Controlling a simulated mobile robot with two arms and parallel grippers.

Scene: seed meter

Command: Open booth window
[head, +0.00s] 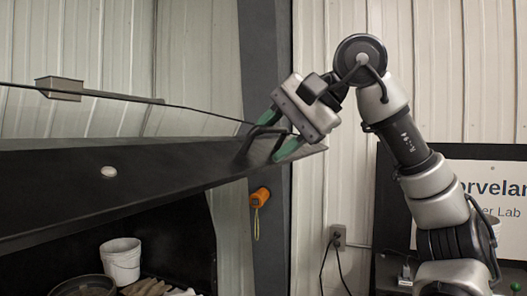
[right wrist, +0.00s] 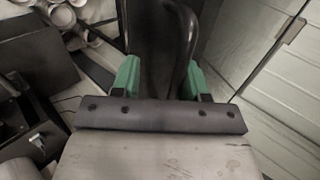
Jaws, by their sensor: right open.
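The booth window has a clear glass pane (head: 110,112) above a wide dark front bar (head: 110,190) that slants across the left of the head view. A black loop handle (head: 245,147) is at the bar's right end. My right gripper (head: 277,134) is open, with its green fingers on either side of the handle. In the right wrist view the dark handle (right wrist: 165,40) also stands between the two fingers (right wrist: 160,78). I cannot tell whether either finger touches it. My left gripper is not in view.
Below the bar, a white bucket (head: 121,262) and gloves (head: 147,287) are in the dark booth. An orange device (head: 260,197) hangs on the grey post (head: 266,70). A sign (head: 490,195) stands at the right. A wall outlet (head: 338,235) has cords.

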